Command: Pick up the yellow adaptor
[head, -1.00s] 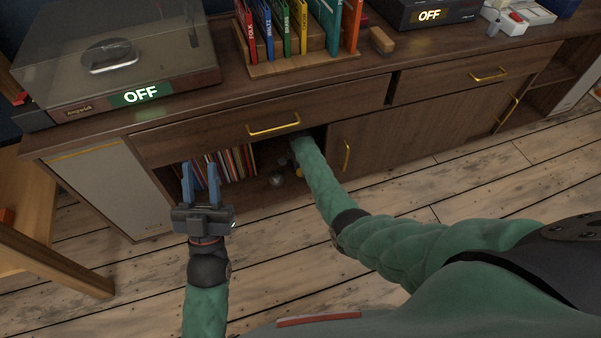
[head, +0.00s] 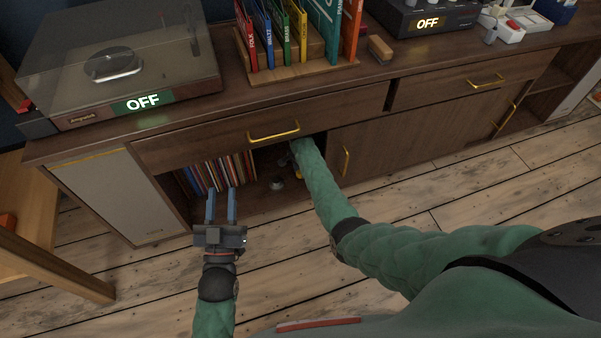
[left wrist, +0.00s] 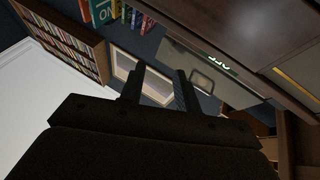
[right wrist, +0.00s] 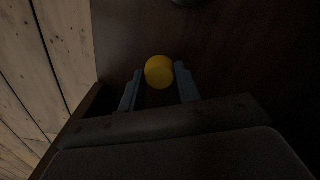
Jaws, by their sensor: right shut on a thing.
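The yellow adaptor (right wrist: 159,71) shows in the right wrist view as a round yellow piece between the fingertips of my right gripper (right wrist: 160,84). My right gripper is shut on it, inside the dark open compartment of the cabinet. In the head view only a small bit of yellow (head: 297,171) shows beside my right forearm, and the gripper itself is mostly hidden by the arm and cabinet. My left gripper (head: 221,192) is open and empty, in front of the records in the compartment. Its two fingers also show apart in the left wrist view (left wrist: 158,80).
The compartment holds a row of records (head: 222,172) at left and a small grey object (head: 277,183) on its floor. A drawer with a gold handle (head: 273,132) is above. A closed door (head: 400,145) is at right. A turntable (head: 120,65) stands on top.

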